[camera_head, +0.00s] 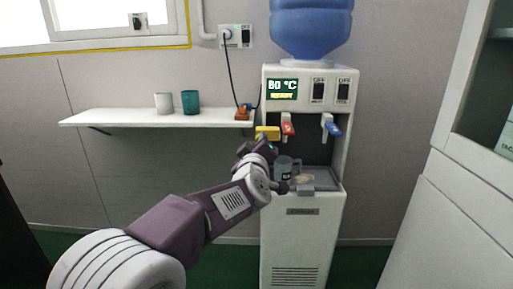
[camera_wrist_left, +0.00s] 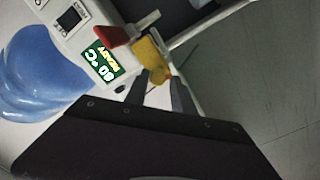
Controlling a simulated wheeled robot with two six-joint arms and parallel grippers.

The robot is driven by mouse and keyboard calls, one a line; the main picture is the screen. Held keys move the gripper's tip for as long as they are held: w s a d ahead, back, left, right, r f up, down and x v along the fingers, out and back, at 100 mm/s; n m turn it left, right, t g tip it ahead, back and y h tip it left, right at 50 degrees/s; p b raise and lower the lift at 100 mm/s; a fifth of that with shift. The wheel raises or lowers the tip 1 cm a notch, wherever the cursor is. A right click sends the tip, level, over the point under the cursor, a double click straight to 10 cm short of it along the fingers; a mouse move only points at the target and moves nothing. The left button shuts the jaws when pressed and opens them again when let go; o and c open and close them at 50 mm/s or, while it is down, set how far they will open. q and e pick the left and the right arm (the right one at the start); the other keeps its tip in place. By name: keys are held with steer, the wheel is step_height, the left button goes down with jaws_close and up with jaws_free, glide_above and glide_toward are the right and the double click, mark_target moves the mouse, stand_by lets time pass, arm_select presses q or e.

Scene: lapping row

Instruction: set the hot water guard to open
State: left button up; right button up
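The hot water guard (camera_head: 268,132) is a yellow piece at the left of the red hot tap lever (camera_head: 288,126) on the white water dispenser (camera_head: 307,75). In the left wrist view the yellow guard (camera_wrist_left: 149,58) lies between the fingertips, beside the red lever (camera_wrist_left: 112,35). My left gripper (camera_head: 260,146) is just below the guard in the head view, partly hidden by its own wrist. In the wrist view its fingers (camera_wrist_left: 158,78) are close together, and the guard's lower end fills the gap between them. My right gripper is not in view.
A blue tap lever (camera_head: 332,126) is to the right. A grey mug (camera_head: 284,167) stands at the drip tray (camera_head: 318,180), close to my left wrist. A shelf (camera_head: 150,117) at the left holds a white cup (camera_head: 163,102) and a teal cup (camera_head: 190,102). The display reads 80 °C, READY.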

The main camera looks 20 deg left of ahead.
arm_select(q)
steer(key=p+v, duration=0.2)
steer(key=v, duration=0.5)
